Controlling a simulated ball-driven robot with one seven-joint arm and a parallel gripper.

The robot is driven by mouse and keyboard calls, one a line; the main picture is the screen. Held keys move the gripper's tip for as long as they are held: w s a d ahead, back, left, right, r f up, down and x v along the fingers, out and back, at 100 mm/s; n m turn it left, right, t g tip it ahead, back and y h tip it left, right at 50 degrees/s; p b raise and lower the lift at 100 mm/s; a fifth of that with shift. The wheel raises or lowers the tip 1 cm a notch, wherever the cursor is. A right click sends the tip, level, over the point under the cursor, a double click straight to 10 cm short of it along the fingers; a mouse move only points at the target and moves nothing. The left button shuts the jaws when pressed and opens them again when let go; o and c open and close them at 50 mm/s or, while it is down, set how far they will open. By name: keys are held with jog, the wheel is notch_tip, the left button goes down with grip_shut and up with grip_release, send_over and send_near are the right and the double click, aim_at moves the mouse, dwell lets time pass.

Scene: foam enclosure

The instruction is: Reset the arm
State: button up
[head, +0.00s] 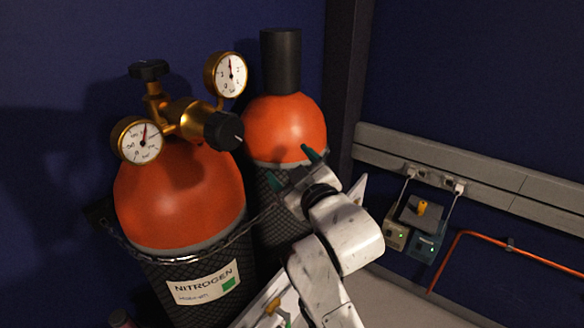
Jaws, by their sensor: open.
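My arm (338,240) rises from the lower middle of the head view, white and scuffed. My gripper (293,166) is at its end, with dark green fingertips spread apart. It is open and nothing shows between the fingers. In the picture it overlaps the lower front of the rear orange cylinder (285,128); I cannot tell how near it is. The front orange cylinder (178,200) carries a NITROGEN label and stands to the left of my gripper. A brass regulator (185,118) with two gauges and black knobs sits on top of it.
A chain (190,248) runs around the cylinders. On the right, a grey wall trunking (480,172) holds plugs above two small boxes (412,232) with a yellow item (422,208) on top. An orange pipe (490,236) runs along the dark blue wall. A pale surface lies at the lower right.

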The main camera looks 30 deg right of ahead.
dwell(0.3)
jog(key=s+f+m+g+b, duration=0.1)
jog(key=s+f+g, duration=0.2)
jog(key=s+f, duration=0.35)
jog(key=s+f+m+g+y, duration=0.1)
jog(key=s+f+g, duration=0.25)
jog(key=f, duration=0.65)
jog(key=s+f+m+g+b, duration=0.1)
jog(key=s+f+g, duration=0.1)
jog(key=s+f, duration=0.5)
jog(key=s+f+m+g, duration=0.1)
jog(key=s+f+g, duration=0.3)
jog(key=s, duration=0.5)
jog(key=s+f+m+g+y, duration=0.1)
jog(key=s+f+g, duration=0.3)
jog(key=s+f, duration=0.4)
jog(key=shift+s+a+f+y, duration=0.3)
jog(key=shift+s+a, duration=0.05)
jog(key=shift+s, duration=0.65)
